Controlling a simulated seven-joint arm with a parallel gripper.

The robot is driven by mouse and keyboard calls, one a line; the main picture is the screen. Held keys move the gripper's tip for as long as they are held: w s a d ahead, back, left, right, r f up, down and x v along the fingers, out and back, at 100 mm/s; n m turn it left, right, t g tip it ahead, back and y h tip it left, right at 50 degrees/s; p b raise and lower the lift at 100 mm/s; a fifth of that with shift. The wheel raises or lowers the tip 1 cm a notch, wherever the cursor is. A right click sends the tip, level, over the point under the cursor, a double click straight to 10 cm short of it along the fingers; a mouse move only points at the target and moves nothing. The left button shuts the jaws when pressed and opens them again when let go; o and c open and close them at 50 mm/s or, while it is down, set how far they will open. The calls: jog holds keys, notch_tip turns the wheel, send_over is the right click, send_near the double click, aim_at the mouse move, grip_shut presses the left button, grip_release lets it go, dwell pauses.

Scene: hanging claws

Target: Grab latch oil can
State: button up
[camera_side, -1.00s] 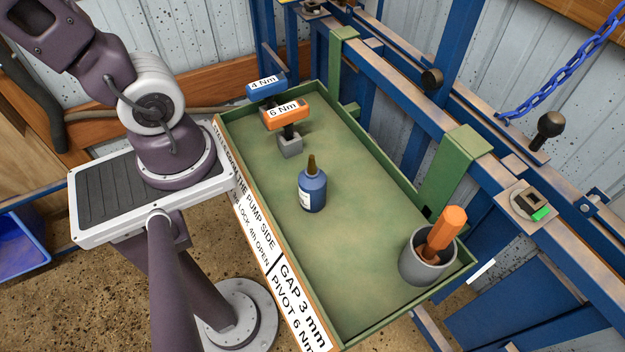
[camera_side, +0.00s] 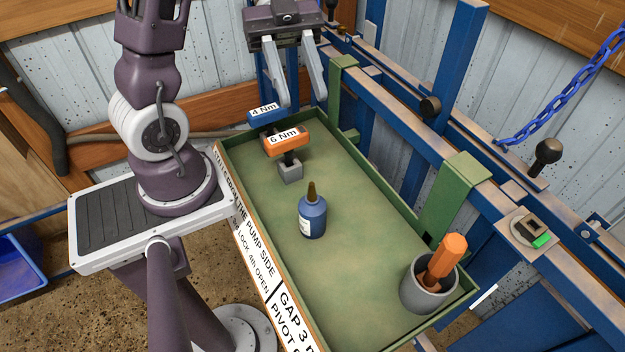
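The oil can (camera_side: 312,217) is a small blue bottle with a pale label and a dark brownish nozzle. It stands upright on the green tray (camera_side: 350,290), near the middle of its left half. My gripper (camera_side: 302,98) hangs above the far end of the tray, with its two light grey fingers pointing down and spread apart. It is open and empty, higher than the oil can and well behind it, not touching anything that I can see.
An orange 6 Nm tool (camera_side: 286,142) in a grey block and a blue 4 Nm tool (camera_side: 265,112) stand at the tray's far end, close to my gripper. A grey cup (camera_side: 428,288) with an orange handle stands at the near right.

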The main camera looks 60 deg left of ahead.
send_near(312, 206)
notch_tip(312, 206, up, 4)
jog(key=x, duration=0.7)
jog(key=shift+w+d+f, duration=0.1)
jog(key=shift+w+f, duration=0.05)
jog(key=shift+f, duration=0.3)
grip_shut()
dwell(0.4)
